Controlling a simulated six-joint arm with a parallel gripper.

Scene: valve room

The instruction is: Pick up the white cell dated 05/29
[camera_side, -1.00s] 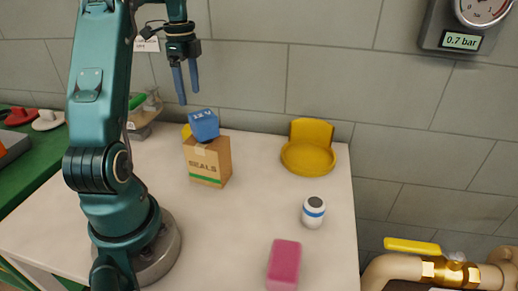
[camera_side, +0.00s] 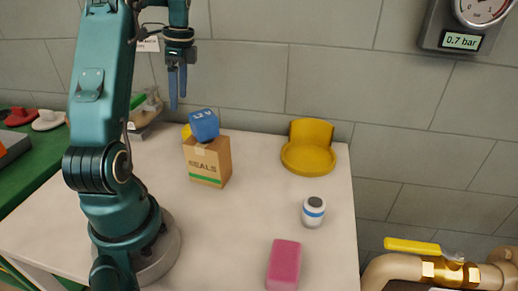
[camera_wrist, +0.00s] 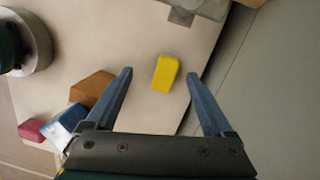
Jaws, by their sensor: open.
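A white cylinder with a blue band and a dark grey top (camera_side: 313,211) stands upright on the right part of the white table in the side view. It may be the white cell, but I can read no date on it, and I cannot make it out in the wrist view. My gripper (camera_side: 178,102) is open and empty, pointing down above the back left of the table, far from the cylinder. In the wrist view my gripper (camera_wrist: 160,73) shows its two blue fingers apart, with a yellow block (camera_wrist: 165,73) visible below between them.
A brown SEALS box (camera_side: 208,160) carries a blue block (camera_side: 204,125) on top. The yellow block is partly hidden behind it. A yellow round holder (camera_side: 308,158) stands at the back right. A pink block (camera_side: 284,264) lies in front. The table's middle is clear.

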